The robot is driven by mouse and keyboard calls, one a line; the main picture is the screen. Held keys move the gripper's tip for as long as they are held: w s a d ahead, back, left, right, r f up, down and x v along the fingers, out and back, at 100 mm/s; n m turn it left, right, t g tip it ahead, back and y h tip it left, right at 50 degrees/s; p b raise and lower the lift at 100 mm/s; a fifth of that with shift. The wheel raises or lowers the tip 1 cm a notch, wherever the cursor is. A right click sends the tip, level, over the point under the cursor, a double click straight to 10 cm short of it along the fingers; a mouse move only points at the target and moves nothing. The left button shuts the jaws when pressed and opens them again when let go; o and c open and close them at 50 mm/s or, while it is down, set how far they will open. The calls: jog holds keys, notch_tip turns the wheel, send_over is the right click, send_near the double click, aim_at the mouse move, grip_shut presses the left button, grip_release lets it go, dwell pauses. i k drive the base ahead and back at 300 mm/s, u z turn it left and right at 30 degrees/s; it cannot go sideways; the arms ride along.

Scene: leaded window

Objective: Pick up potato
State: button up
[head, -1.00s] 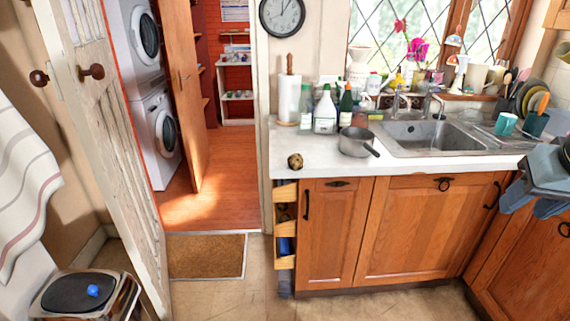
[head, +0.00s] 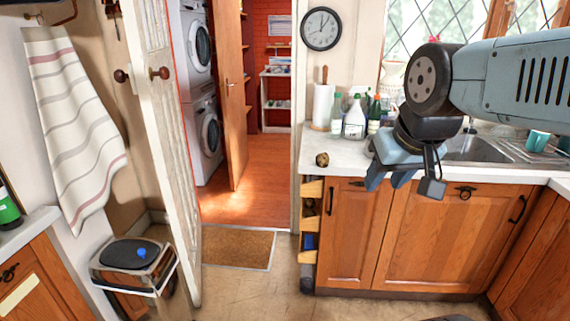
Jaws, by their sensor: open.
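The potato (head: 321,159) is a small brown lump at the left front corner of the white countertop (head: 345,152). It stands clear of other things there. My gripper (head: 388,182) is open and empty, pointing down at the counter's front edge. It is to the right of the potato and apart from it. My arm hides part of the sink and the middle of the counter.
Spray and soap bottles (head: 355,118) and a paper towel roll (head: 322,106) stand behind the potato. Narrow open shelves (head: 311,220) are below the counter's left end. The open white door (head: 160,150) and a doormat (head: 238,248) are to the left. The floor ahead is clear.

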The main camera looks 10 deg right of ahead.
aim_at(322, 159)
jog(key=u, duration=0.65)
jog(key=i, duration=1)
jog(key=z, duration=0.05)
